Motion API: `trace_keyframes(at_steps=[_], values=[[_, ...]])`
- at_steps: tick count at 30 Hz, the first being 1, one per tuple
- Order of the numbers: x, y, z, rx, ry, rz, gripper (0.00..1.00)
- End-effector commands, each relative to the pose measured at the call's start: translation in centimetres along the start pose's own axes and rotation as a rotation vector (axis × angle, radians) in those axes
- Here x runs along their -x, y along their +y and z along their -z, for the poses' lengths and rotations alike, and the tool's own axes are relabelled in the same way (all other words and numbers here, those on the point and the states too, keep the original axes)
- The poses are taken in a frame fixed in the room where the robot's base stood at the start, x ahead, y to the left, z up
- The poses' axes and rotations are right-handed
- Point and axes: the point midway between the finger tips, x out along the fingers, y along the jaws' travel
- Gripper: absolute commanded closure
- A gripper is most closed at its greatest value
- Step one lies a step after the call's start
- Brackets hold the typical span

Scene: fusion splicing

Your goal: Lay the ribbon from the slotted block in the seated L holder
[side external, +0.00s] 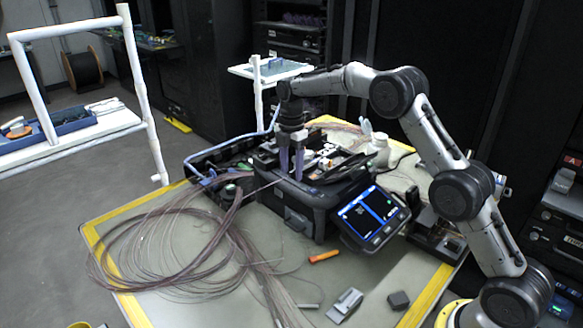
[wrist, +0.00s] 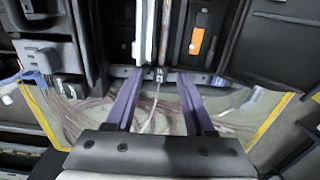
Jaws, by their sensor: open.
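My gripper (side external: 291,172) points down over the left end of the black splicer (side external: 312,205), its purple fingers apart. In the wrist view the open fingers (wrist: 158,82) stand either side of a thin pale ribbon (wrist: 153,116), with gaps between. The ribbon runs up to a small metal clamp piece (wrist: 160,75) at the splicer's edge. A white strip (wrist: 145,35) and a narrow channel lie beyond it. A grey block with blue parts (wrist: 42,57) is at the left; I cannot tell if it is the slotted block. I cannot single out the L holder.
Loose fibre coils (side external: 165,240) cover the table's left side. The splicer's lit screen (side external: 372,216) juts out in front. An orange tool (side external: 324,256), a grey clip device (side external: 346,303) and a black block (side external: 398,299) lie in front. A white bottle (side external: 379,152) stands behind.

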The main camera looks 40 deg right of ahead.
Motion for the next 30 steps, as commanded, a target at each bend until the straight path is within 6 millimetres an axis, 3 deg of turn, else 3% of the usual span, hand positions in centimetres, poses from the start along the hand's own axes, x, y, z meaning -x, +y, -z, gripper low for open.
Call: trace_keyframes(at_steps=[8,24,30], values=[[0.8,0.1,0.0,0.000,0.000,-0.003,0.46],[11.3,0.1,0.0,0.000,-0.001,-0.004,0.46],[13.2,0.1,0.0,0.000,0.000,-0.002,0.46]])
